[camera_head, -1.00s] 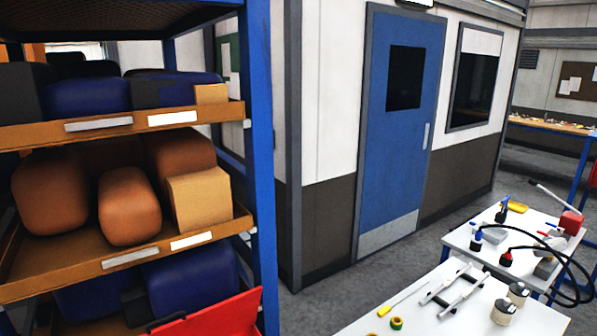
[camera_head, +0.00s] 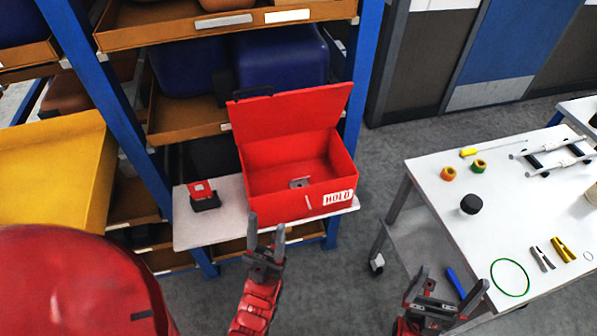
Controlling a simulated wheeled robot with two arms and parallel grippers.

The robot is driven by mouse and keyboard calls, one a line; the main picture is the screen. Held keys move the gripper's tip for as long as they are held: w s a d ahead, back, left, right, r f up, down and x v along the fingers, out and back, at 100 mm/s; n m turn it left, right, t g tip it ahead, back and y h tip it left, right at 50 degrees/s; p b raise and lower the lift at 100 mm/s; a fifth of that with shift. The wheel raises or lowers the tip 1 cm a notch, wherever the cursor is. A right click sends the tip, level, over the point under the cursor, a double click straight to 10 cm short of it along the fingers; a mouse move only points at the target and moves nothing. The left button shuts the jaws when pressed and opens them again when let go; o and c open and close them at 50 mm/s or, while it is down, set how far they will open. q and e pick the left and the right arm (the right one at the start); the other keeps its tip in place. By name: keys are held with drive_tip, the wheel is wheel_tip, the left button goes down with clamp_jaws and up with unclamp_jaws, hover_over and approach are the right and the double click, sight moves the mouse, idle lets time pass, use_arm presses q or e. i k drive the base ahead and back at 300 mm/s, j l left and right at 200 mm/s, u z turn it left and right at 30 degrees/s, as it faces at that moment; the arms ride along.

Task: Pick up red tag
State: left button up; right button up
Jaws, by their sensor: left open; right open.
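A small red tag (camera_head: 199,188) with a white patch sits on a black holder (camera_head: 206,204) on the white shelf board (camera_head: 188,236), left of the red box. The open red box (camera_head: 278,206) carries a "HOLD" label, and its lid is raised. A small grey metal piece (camera_head: 299,183) lies inside it. My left gripper (camera_head: 266,235) is open and empty, in front of the box's lower left corner and right of the tag, apart from it. My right gripper (camera_head: 450,281) is open and empty near the front left edge of the white table.
A blue-posted rack (camera_head: 362,75) stands behind the board. A yellow panel (camera_head: 55,175) is at the left. The white table (camera_head: 450,215) at the right holds tape rolls, a black cap (camera_head: 470,204), a green ring (camera_head: 510,277) and tools. Floor shows between rack and table.

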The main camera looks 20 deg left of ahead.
sight(206, 193)
drive_tip(key=u, duration=1.35)
